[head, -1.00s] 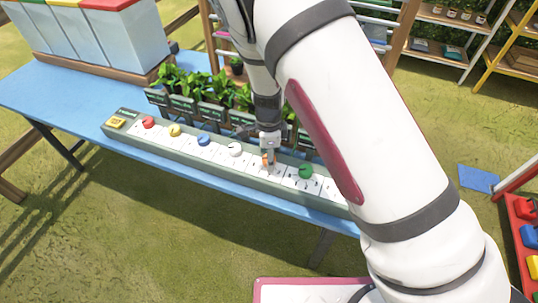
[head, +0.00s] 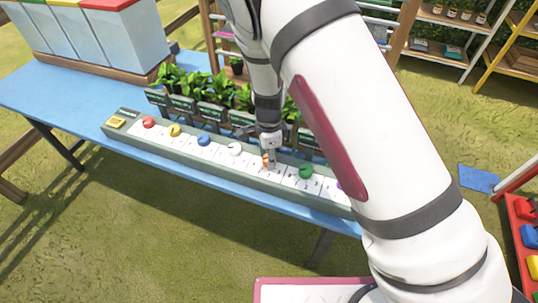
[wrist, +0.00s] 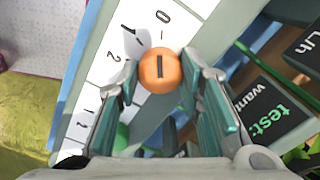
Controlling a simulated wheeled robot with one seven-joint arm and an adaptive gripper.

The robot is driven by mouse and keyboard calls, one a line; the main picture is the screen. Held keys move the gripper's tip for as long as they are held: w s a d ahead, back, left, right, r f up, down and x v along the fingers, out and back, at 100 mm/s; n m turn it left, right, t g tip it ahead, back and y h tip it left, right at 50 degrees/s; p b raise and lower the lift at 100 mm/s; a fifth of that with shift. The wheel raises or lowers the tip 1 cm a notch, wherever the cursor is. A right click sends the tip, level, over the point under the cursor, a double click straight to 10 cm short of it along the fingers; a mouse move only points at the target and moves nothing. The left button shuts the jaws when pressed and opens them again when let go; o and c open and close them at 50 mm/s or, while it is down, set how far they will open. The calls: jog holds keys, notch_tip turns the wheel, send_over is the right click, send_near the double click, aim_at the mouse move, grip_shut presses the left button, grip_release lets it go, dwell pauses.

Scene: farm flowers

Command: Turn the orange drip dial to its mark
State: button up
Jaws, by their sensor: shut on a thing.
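The orange drip dial (wrist: 160,70) sits between the fingertips of my gripper (wrist: 161,76), which is shut on it. A short dark line on the dial's top runs nearly up and down in the wrist view. Beside it the white scale (wrist: 178,9) carries printed numbers, and a thick dark stroke shows up and left of the dial. In the head view my gripper (head: 268,156) points down onto the orange dial, which is mostly hidden by the fingers.
The long control strip (head: 122,140) lies on the blue table (head: 60,92). Red (head: 149,122), yellow, blue and white dials stand left of my gripper; green (head: 306,171) stands right. Potted plants (head: 215,90) with dark signs stand close behind the strip.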

jog(key=n, duration=0.6)
jog(key=n+b, duration=0.1)
jog(key=n, duration=0.4)
jog(key=shift+w, duration=0.1)
jog(key=n+b, duration=0.2)
jog(key=n, duration=0.4)
jog(key=shift+n, duration=0.3)
jog(key=shift+n+b, duration=0.65)
jog(key=shift+n, duration=1.95)
jog(key=o, duration=1.2)
jog(key=shift+c, duration=0.2)
notch_tip(320, 180, up, 12)
jog(key=shift+d+r, duration=0.1)
jog(key=shift+d, duration=0.1)
